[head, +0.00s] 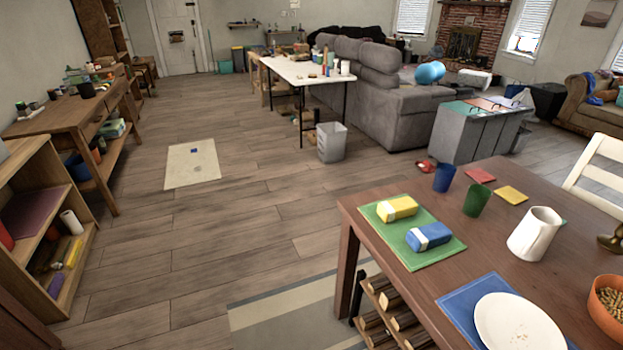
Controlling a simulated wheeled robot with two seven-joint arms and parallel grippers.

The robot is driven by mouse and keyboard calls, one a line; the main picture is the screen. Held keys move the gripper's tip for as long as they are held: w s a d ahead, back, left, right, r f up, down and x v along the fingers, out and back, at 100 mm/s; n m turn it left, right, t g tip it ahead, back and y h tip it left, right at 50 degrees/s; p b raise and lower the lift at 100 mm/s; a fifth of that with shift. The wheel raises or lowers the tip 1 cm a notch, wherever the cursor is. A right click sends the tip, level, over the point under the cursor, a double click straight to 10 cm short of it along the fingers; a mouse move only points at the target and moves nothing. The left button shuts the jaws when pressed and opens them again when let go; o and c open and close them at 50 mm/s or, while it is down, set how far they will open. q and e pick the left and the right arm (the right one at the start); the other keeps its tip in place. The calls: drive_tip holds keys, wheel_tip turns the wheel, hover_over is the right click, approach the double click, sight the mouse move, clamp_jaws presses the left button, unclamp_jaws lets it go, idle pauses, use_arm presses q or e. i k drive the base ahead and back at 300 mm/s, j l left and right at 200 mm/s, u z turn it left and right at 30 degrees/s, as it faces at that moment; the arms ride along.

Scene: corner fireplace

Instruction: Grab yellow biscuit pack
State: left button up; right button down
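The yellow biscuit pack (397,208) lies on a green placemat (412,257) on the brown wooden table at the right. It has a pale band across it. A similar blue pack (429,236) with a pale band lies on the same mat, just in front and to the right of it. Nothing covers the yellow pack. Neither of my grippers shows in the head view.
On the table (490,237) stand a blue cup (444,178), a green cup (477,200), a white pitcher (534,233), a white plate (518,325) and an orange bowl (606,309). A wooden rack (385,312) is below. The floor left of the table is mostly clear.

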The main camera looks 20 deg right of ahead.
sight(400, 208)
drive_tip(key=i+j+u, duration=0.15)
drive_tip(key=i, duration=2)
drive_tip(key=i+z, duration=0.8)
drive_tip(key=i+j+z, duration=0.2)
drive_tip(key=i+z, duration=0.35)
drive_tip(key=z, duration=0.3)
drive_tip(key=i+z, duration=0.15)
drive_tip(key=z, duration=0.35)
drive_tip(key=i+z, duration=0.15)
drive_tip(key=z, duration=0.3)
drive_tip(key=i+j+z, duration=0.1)
drive_tip(key=z, duration=0.35)
drive_tip(key=j+z, duration=0.2)
drive_tip(key=z, duration=0.3)
drive_tip(key=i+j+z, duration=0.15)
drive_tip(key=z, duration=0.3)
drive_tip(key=k+j, duration=0.05)
drive_tip(key=j, duration=0.05)
